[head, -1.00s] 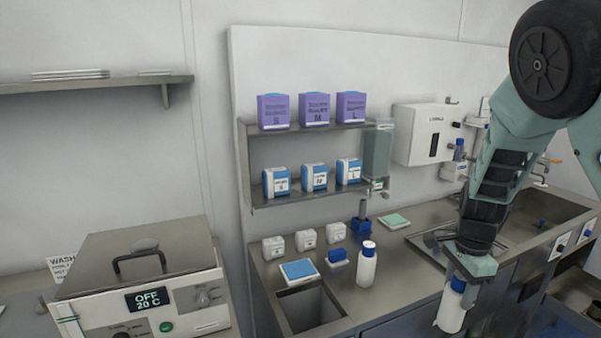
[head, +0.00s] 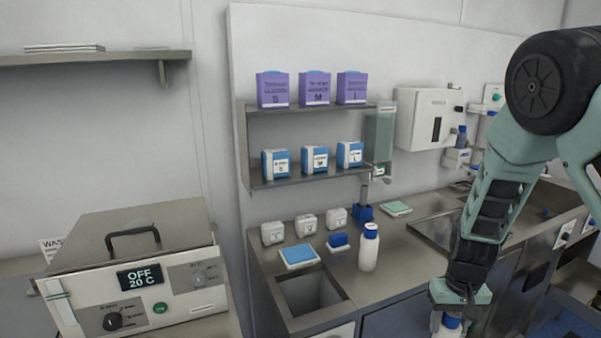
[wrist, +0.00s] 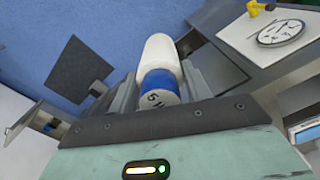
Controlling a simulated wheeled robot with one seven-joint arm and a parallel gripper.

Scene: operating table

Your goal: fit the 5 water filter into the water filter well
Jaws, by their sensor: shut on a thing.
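The 5 water filter (wrist: 160,70) is a white cylinder with a blue end cap marked "5". In the wrist view it lies lengthwise between the two fingers of my gripper (wrist: 165,75), which is shut on it. In the head view my gripper (head: 460,295) points down at the lower right, in front of the counter. The filter's blue cap (head: 451,322) shows just below it, and the rest is cut off by the picture's bottom edge. I cannot make out the water filter well in either view.
A similar white bottle with a blue cap (head: 369,248) stands on the counter, left of my gripper. The wrist view shows a blue floor (wrist: 110,25), a dark square panel (wrist: 80,75) and a pale plate with a dial (wrist: 280,32).

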